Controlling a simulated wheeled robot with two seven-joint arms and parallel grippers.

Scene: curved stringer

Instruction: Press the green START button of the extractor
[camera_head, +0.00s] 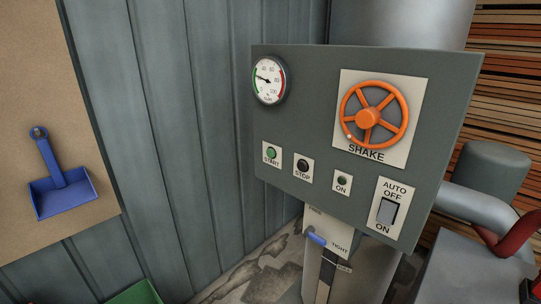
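The extractor's grey control panel (315,110) fills the middle and right of the head view. The green START button (271,153) sits on a white plate at the panel's lower left, with its label below it. The black STOP button (303,165) is just to its right. Neither of my grippers shows in this view, and nothing visible touches the START button.
A round gauge (268,80), an orange SHAKE handwheel (368,117), an ON lamp (342,181) and an AUTO/OFF/ON switch (387,211) share the panel. A blue lever (317,239) sticks out below. A blue dustpan (62,190) hangs on the board at left.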

